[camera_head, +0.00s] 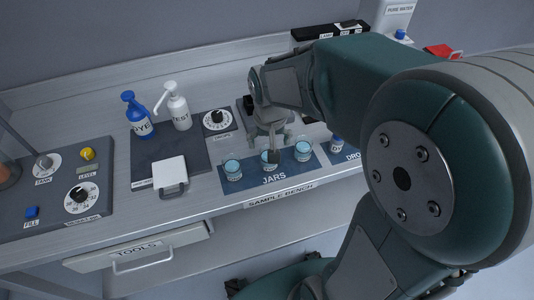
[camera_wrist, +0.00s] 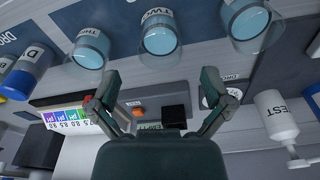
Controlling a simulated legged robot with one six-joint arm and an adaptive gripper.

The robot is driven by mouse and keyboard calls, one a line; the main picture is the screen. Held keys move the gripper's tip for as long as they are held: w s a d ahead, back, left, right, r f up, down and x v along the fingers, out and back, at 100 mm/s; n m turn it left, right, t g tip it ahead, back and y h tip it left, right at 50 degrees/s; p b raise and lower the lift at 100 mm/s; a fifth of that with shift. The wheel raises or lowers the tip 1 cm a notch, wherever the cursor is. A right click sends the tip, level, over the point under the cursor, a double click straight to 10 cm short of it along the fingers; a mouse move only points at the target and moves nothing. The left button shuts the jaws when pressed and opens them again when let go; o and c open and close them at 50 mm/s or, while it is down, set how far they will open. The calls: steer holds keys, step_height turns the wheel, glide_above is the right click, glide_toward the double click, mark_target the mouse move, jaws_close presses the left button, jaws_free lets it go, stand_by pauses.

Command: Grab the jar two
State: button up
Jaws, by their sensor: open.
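Jar two (camera_wrist: 160,38), a clear jar with light-blue contents and a "TWO" label, stands in the middle of a row of three in the wrist view. In the head view jar two (camera_head: 266,160) is partly covered by my gripper (camera_head: 272,140). The neighbouring jars stand on either side of it, the left one (camera_head: 232,169) and the right one (camera_head: 303,150). All three sit on the blue JARS mat (camera_head: 255,183). In the wrist view my gripper (camera_wrist: 161,76) is open and empty, and jar two lies beyond the gap between its fingertips. Contact is not visible.
A blue DYE bottle (camera_head: 137,115) and a white TEST bottle (camera_head: 177,107) stand at the left. A white-topped device (camera_head: 169,172) is left of the jars. A small blue-and-white bottle (camera_head: 337,145) stands to their right. A colour chart (camera_wrist: 72,118) shows in the wrist view.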

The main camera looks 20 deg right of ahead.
steer(key=f, duration=0.7)
steer(key=shift+w+f, duration=0.2)
steer(key=shift+w, duration=0.15)
steer(key=c, duration=1.2)
